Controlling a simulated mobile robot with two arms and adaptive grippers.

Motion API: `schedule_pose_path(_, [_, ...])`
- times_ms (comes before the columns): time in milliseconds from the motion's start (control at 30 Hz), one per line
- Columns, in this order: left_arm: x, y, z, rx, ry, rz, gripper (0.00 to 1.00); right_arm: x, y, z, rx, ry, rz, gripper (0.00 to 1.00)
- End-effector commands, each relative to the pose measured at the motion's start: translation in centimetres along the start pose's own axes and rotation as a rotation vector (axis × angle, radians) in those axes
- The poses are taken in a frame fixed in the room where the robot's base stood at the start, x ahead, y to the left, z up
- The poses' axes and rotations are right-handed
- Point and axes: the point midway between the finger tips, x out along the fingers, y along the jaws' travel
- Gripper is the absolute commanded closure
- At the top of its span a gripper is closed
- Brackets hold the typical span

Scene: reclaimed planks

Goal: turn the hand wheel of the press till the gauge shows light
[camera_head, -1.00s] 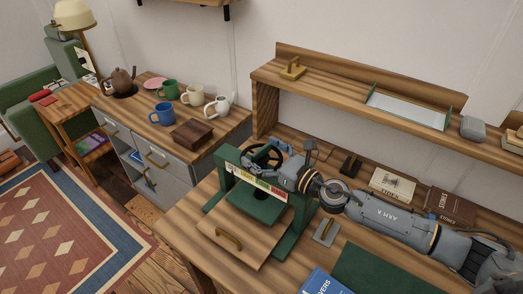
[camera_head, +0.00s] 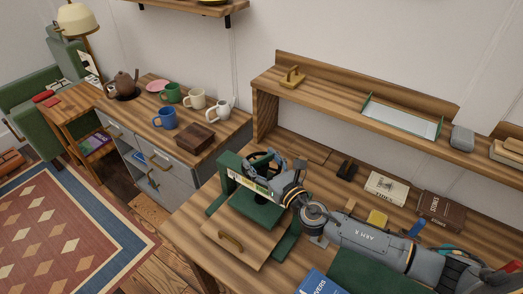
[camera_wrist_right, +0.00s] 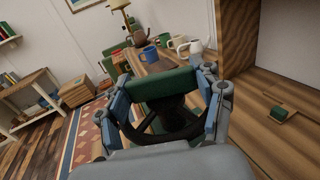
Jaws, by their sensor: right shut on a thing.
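The green press (camera_head: 228,168) stands on the wooden bench, with a flat green plate (camera_head: 255,210) low in its frame. Its black hand wheel (camera_head: 262,158) is at the top, partly hidden by my right gripper. My right gripper (camera_head: 277,170) is shut on the wheel's rim. In the right wrist view the wheel (camera_wrist_right: 160,138) lies between the blue finger pads of the gripper (camera_wrist_right: 168,112). The gauge (camera_head: 248,184) is a coloured strip on the press's front crossbar. The gripper covers its right part, and I cannot read its pointer. My left gripper is out of view.
A raised shelf (camera_head: 330,100) runs along the wall. Mugs (camera_head: 164,118) stand on the cabinet at left.

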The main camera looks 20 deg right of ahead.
Motion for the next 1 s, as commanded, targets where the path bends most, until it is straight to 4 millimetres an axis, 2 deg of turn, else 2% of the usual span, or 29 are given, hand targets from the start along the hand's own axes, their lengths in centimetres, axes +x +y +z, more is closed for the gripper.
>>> schedule_pose_path(33, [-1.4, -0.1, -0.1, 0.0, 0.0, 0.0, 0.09, 0.0, 0.2, 0.6, 0.006, 0.002, -0.038, 0.65])
schedule_pose_path(300, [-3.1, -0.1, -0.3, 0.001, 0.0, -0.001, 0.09, 0.0, 0.1, 0.2, 0.005, 0.001, -0.243, 0.65])
schedule_pose_path(600, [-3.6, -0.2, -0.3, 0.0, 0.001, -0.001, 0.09, 0.1, 0.1, 0.1, 0.002, -0.002, -0.389, 0.65])
schedule_pose_path(1000, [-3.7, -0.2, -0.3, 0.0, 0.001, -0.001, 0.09, 0.1, -0.1, 0.1, -0.001, -0.003, -0.434, 0.65])
